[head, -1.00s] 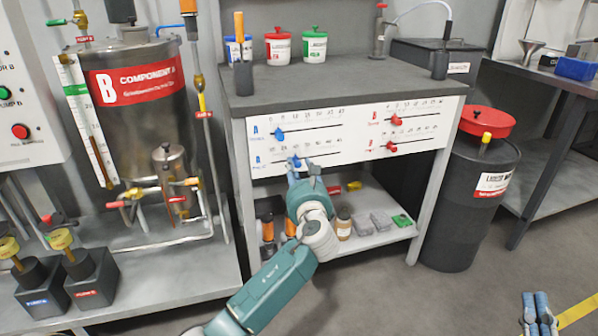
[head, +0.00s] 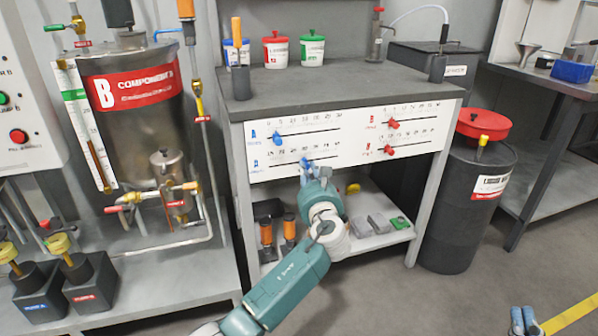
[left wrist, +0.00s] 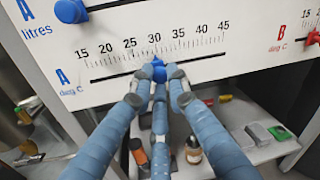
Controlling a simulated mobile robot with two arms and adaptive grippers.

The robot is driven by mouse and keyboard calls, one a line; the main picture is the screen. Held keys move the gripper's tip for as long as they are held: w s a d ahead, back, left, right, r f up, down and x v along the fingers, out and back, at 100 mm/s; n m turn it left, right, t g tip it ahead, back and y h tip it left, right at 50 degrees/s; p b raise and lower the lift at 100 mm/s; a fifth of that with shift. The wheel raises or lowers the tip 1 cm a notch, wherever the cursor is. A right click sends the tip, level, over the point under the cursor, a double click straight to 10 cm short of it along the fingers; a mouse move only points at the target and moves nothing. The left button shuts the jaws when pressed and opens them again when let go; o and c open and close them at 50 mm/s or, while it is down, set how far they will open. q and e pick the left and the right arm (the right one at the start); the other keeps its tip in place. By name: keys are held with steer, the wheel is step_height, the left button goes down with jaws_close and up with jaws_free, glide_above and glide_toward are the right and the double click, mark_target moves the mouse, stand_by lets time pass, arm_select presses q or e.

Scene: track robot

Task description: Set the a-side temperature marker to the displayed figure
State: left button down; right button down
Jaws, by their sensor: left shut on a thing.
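The white panel (head: 350,138) on the bench front carries the A-side temperature scale, lower left, marked 15 to 45 deg C. Its blue marker (left wrist: 158,68) sits in the slot near the 30 in the left wrist view. My left gripper (head: 307,164) is shut on this marker, its blue fingers (left wrist: 158,76) on either side of it; they partly hide it in the head view. My right gripper (head: 523,318) is at the lower right edge of the head view, cut off, away from the panel. No displayed target figure is readable.
Another blue marker (head: 278,138) sits on the A litres slot just above. Red markers (head: 393,124) are on the B scales to the right. Below the panel is a shelf (head: 385,238) with bottles and small blocks. A black drum (head: 465,215) stands to the right.

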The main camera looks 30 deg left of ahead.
arm_select(q)
steer(key=shift+w+d, duration=0.2)
steer(key=c, duration=1.7)
jaws_free()
steer(key=shift+s, duration=0.15)
steer(key=v, duration=1.2)
steer(key=shift+a, duration=0.1)
